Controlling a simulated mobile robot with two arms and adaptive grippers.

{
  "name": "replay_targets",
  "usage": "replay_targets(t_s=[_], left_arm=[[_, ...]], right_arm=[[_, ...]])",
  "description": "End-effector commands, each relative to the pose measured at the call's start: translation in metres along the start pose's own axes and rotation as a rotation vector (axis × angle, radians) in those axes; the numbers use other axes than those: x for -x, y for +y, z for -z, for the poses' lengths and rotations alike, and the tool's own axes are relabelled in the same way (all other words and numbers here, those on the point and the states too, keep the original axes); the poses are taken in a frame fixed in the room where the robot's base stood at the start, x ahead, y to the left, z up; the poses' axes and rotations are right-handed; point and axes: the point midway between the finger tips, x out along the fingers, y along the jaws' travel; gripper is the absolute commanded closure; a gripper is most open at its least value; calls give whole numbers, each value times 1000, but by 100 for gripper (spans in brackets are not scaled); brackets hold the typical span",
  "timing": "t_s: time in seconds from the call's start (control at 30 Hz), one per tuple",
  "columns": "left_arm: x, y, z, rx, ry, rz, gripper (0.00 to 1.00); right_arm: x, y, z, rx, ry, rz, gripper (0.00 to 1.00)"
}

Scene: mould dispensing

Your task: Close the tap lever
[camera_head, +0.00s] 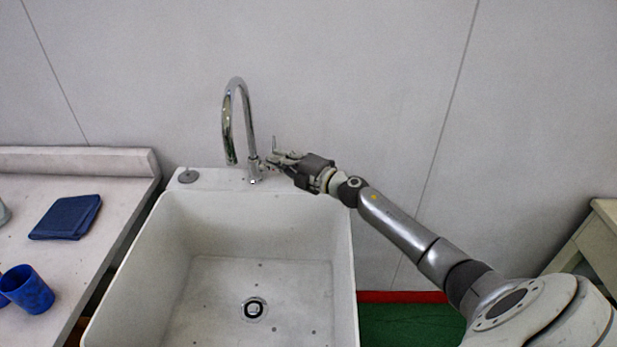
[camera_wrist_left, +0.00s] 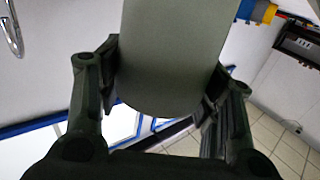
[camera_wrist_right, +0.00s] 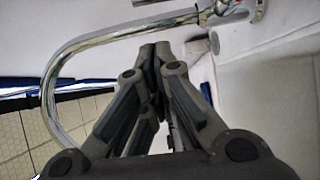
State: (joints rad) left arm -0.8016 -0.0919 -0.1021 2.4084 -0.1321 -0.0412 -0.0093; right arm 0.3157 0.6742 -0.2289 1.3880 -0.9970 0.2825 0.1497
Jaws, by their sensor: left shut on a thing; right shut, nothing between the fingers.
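The chrome tap (camera_head: 228,125) stands at the back rim of the white sink, its tall spout curving over to the left. A thin upright piece (camera_head: 274,144), which looks like the tap lever, rises beside my right gripper (camera_head: 272,161). That gripper is shut and empty, close to the right of the tap's base; I cannot tell whether it touches the lever. The right wrist view shows its closed fingers (camera_wrist_right: 155,55) below the chrome spout (camera_wrist_right: 75,60). My left gripper (camera_wrist_left: 165,85), only in the left wrist view, is shut on a grey-green rounded object (camera_wrist_left: 170,50).
The sink (camera_head: 175,270) has an empty basin with a drain (camera_head: 254,308). On the left counter (camera_head: 110,190) are a folded blue cloth (camera_head: 66,217) and blue cups (camera_head: 27,288). A pale wall (camera_head: 350,80) is close behind the tap. A beige table (camera_head: 597,240) stands at right.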

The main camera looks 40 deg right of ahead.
Motion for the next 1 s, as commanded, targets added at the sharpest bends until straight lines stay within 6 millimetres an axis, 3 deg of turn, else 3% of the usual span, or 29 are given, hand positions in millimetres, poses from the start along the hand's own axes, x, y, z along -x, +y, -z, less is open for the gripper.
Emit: replay_targets(t_s=[0.6,1.0], left_arm=[[0,0,-16,0,1,0,60],[0,0,-19,0,1,0,60]], right_arm=[[77,-4,0,1,1,4,100],[96,-2,0,1,0,1,100]])
